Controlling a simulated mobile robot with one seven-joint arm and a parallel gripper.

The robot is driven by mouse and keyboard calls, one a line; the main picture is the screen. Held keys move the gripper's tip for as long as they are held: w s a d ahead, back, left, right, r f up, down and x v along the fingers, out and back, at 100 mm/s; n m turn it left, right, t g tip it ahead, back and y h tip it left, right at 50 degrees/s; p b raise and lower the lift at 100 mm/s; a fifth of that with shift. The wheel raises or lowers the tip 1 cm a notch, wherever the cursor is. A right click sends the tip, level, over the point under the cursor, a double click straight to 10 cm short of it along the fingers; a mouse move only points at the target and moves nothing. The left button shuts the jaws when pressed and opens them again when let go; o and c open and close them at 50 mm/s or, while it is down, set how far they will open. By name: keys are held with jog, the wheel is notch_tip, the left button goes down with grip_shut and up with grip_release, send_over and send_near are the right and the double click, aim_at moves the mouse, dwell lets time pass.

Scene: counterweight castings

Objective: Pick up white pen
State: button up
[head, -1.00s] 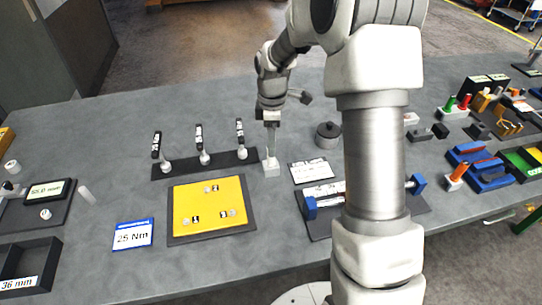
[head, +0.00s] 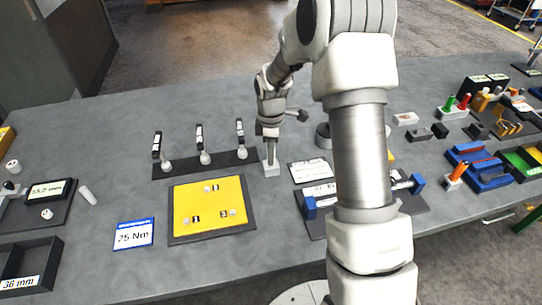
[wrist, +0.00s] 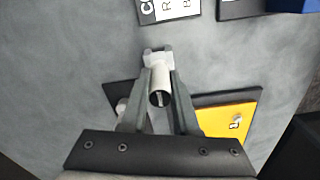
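The white pen (head: 271,151) stands upright in a small white block (head: 271,170), right of the dark rack on the grey table. In the wrist view, the pen (wrist: 160,84) is seen nearly end-on, with its round top towards the camera. My gripper (head: 270,138) is above the block, pointing down, with its fingers around the pen's upper part. In the wrist view, my gripper (wrist: 159,68) has one finger on each side of the pen. A gap shows beside the pen's near end; contact lower down cannot be made out.
A dark rack (head: 222,163) with several black-handled tools stands left of the block. A yellow plate (head: 190,207) lies in front, and a white text card (head: 311,171) lies to the right. A loose white cylinder (head: 88,195) lies far left. My arm hides part of the table.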

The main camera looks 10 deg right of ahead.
grip_shut()
